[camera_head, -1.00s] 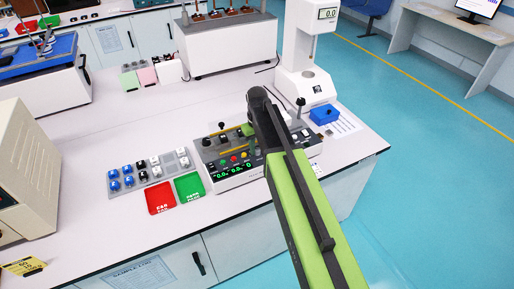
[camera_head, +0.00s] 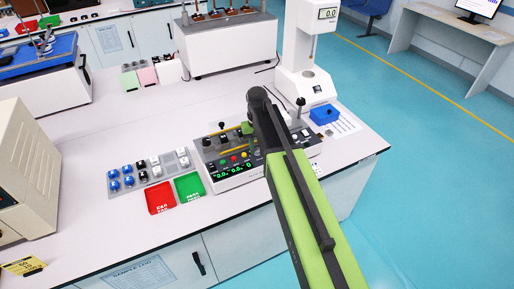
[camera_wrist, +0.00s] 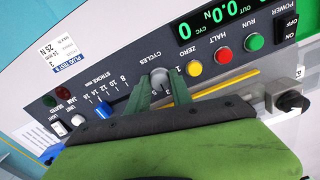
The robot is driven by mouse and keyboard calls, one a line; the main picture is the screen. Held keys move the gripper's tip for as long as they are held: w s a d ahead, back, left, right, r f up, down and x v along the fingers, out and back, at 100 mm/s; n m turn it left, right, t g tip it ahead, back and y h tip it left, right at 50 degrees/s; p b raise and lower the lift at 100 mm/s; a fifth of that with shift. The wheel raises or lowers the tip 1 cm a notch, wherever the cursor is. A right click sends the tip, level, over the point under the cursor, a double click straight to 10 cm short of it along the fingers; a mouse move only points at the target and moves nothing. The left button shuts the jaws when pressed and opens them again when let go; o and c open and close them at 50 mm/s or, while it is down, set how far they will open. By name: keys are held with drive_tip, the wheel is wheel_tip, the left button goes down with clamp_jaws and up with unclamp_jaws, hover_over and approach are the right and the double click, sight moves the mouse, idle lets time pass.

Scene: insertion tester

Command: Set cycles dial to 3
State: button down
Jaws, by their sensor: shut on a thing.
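The cycles dial (camera_wrist: 159,76) is a grey knob on the grey control panel (camera_wrist: 215,25), which appears upside down in the wrist view. Small numbers are printed around the dial, with the word CYCLES beside it. My gripper (camera_wrist: 160,84) has its two green fingers closed on the knob, one on each side. The fingers hide part of the knob and some numbers, so I cannot tell which number it points to. In the head view the tester panel (camera_head: 236,172) is on the bench, and my arm covers its right part. My gripper (camera_head: 246,129) is partly hidden there.
Green, red and yellow buttons (camera_wrist: 223,54) sit beside the dial, with a blue slider (camera_wrist: 104,109) on the other side. A yellow bar (camera_wrist: 225,84) runs close to the fingers. Red (camera_head: 160,197) and green (camera_head: 189,187) trays lie left of the tester.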

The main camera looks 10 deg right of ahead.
drive_tip(key=c, duration=1.1)
unclamp_jaws()
drive_tip(key=shift+c, duration=0.2)
wheel_tip(320, 180, up, 17)
drive_tip(key=p, duration=1.7)
drive_tip(key=shift+r+p, duration=0.2)
drive_tip(key=shift+p, duration=0.1)
drive_tip(key=b, duration=0.9)
approach(257, 150)
drive_tip(key=s+d, duration=0.2)
drive_tip(key=s, duration=0.3)
drive_tip(key=s+d+f+b, duration=0.1)
drive_tip(key=s+f+b, duration=0.1)
drive_tip(key=s, duration=0.8)
drive_tip(key=shift+s+d+f+m+b, duration=0.35)
drive_tip(key=shift+f+m+b, duration=0.05)
drive_tip(key=shift+f, duration=0.1)
